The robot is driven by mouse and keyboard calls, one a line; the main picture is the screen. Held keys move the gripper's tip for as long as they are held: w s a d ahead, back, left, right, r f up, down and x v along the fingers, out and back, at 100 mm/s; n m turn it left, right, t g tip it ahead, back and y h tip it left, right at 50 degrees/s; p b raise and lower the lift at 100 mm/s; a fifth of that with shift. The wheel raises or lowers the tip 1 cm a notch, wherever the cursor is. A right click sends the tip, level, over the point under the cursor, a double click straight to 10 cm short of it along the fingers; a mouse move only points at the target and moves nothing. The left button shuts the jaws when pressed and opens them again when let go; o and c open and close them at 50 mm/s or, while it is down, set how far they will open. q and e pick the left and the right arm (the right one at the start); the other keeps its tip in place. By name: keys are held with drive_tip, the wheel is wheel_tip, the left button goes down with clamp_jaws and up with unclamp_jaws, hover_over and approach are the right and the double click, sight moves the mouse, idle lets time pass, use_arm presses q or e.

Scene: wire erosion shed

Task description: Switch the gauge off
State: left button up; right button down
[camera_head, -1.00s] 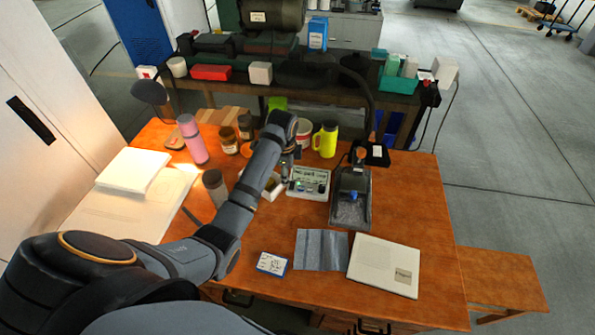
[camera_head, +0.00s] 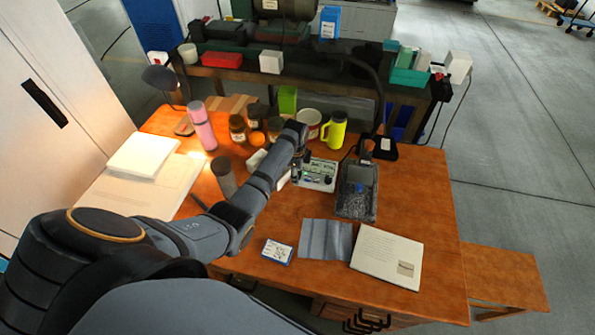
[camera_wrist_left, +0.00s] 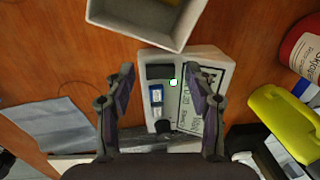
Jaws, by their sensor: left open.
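The gauge (camera_head: 318,176) is a pale box on the wooden table, left of the dark tray. In the left wrist view the gauge (camera_wrist_left: 185,60) shows a display on its right, a dark rectangle at upper left, a blue-and-white part below that and a small bright dot near its middle. My left gripper (camera_head: 298,177) is over the gauge's left part in the head view. In the wrist view my left gripper (camera_wrist_left: 162,76) is open and empty, its fingers on either side of the gauge's control face. I cannot tell how high it is. My right gripper is out of view.
An open pale box (camera_wrist_left: 145,22) lies close beside the gauge. A dark tray (camera_head: 357,198), a yellow flask (camera_head: 335,130) and a tub (camera_head: 307,124) stand nearby. A grey cloth (camera_head: 325,240) and a white board (camera_head: 387,257) lie in front. The table's right side is clear.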

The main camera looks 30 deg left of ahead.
use_arm(q)
drive_tip(key=shift+c, duration=1.1)
clamp_jaws()
drive_tip(key=shift+w+f+g, duration=0.1)
drive_tip(key=shift+w+g, duration=0.1)
drive_tip(key=shift+g, duration=0.3)
drive_tip(key=g+b, duration=0.1)
drive_tip(key=b, duration=0.1)
drive_tip(key=g+b, duration=0.1)
drive_tip(key=b, duration=0.1)
drive_tip(key=shift+w+a+f+h, duration=0.1)
drive_tip(key=shift+w+f+h, duration=0.15)
drive_tip(key=shift+h, duration=0.15)
drive_tip(key=shift+r, duration=0.25)
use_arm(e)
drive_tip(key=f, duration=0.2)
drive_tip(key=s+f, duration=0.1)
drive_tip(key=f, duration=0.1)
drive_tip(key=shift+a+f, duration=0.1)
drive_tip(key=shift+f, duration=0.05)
